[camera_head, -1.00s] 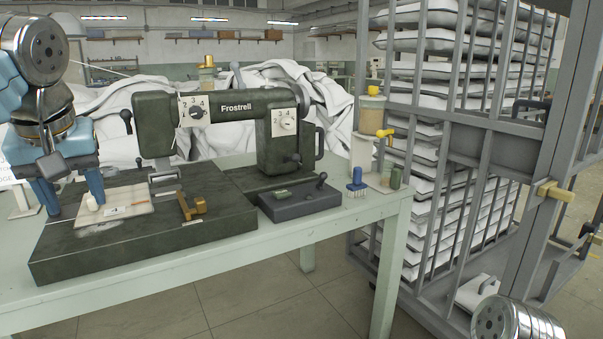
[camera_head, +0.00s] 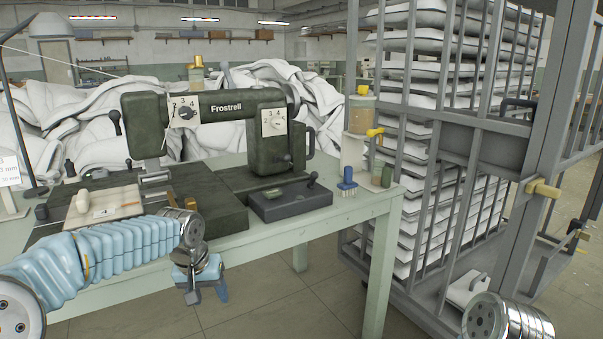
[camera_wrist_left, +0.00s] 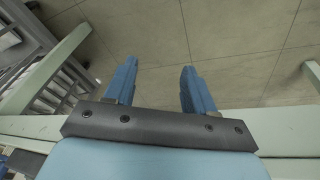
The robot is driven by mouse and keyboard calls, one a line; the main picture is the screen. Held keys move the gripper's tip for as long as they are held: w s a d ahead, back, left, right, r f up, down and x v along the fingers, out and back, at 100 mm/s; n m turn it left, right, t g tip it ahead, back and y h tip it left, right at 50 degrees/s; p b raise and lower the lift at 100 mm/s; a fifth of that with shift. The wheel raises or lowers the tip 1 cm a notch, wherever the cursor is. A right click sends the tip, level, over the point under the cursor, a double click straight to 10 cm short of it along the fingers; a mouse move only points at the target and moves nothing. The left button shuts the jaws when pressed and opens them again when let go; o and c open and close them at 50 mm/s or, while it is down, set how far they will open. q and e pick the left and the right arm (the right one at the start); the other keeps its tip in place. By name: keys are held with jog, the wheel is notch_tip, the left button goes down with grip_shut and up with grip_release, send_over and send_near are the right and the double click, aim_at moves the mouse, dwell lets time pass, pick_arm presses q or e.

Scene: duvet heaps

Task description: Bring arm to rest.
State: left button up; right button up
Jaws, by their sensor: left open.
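My left arm (camera_head: 100,255) comes in from the left, in front of the table. My left gripper (camera_head: 207,294) hangs below the table's front edge, pointing down. In the left wrist view, its two blue fingers (camera_wrist_left: 160,85) are spread apart with only floor tiles between them. The gripper is open and empty. Part of my right arm (camera_head: 507,318) shows at the bottom right; its gripper is out of view.
The pale green table (camera_head: 345,215) holds a dark green sewing machine (camera_head: 270,140), a beige pad with a pale knob (camera_head: 83,202), a dark box (camera_head: 290,200) and a blue brush (camera_head: 347,182). A metal cage rack (camera_head: 420,200) stands right. White duvets heap behind.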

pick_arm(q)
jog(key=s+d+f+g+h, duration=0.1)
jog(key=s+d+f, duration=0.1)
jog(key=f, duration=0.6)
jog(key=s+d+f+h, duration=0.1)
jog(key=d+f, duration=0.2)
jog(key=f, duration=0.4)
jog(key=s+d+f, duration=0.2)
jog(key=s+f, duration=0.8)
jog(key=s, duration=0.1)
jog(key=s+d+f+n+g+h, duration=0.1)
jog(key=s+d+f, duration=0.2)
jog(key=s+f, duration=0.8)
jog(key=shift+s+f, duration=0.2)
jog(key=shift+s, duration=0.45)
